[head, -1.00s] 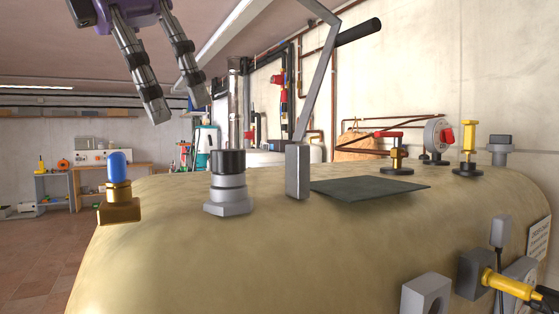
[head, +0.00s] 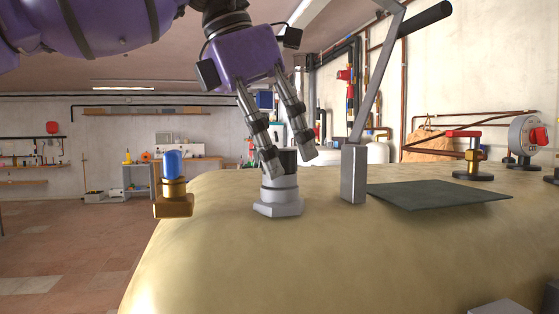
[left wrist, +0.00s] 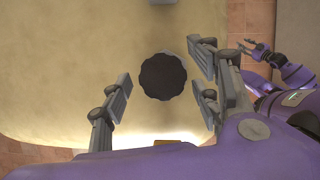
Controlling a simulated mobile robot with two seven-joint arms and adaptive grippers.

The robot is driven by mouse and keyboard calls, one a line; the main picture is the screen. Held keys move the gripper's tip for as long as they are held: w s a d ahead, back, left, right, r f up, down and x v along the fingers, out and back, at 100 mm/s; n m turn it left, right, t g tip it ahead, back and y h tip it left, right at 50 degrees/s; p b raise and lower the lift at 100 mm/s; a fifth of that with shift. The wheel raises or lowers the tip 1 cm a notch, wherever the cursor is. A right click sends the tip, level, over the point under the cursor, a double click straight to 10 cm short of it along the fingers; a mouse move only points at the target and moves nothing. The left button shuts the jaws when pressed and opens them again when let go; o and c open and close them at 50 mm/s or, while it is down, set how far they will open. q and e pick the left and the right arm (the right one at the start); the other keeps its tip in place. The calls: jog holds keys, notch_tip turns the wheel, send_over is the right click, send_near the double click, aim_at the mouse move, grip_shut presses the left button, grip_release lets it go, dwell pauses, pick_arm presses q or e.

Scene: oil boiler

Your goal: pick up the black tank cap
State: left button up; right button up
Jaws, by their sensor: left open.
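The black tank cap (head: 287,159) sits upright on a grey hexagonal fitting (head: 279,197) on top of the tan tank (head: 300,250). In the left wrist view it is a round, dark, ribbed-edge disc (left wrist: 163,77). My left gripper (head: 290,162) is open and points down at the cap, with one finger on each side of it. The near finger hides part of the cap in the head view. In the left wrist view gaps show between cap and fingers. My right gripper (left wrist: 257,47) shows small at the right of the left wrist view.
A blue-topped brass fitting (head: 173,184) stands left of the cap. A grey post with a lever arm (head: 353,174) rises close on the right, beside a dark flat plate (head: 435,195). A red-handled valve (head: 470,155) and a gauge stand further right.

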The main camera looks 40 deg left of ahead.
pick_arm(q)
jog(key=shift+f, duration=0.1)
jog(key=shift+c, duration=0.3)
jog(key=c, duration=1.2)
jog(key=shift+o, duration=0.2)
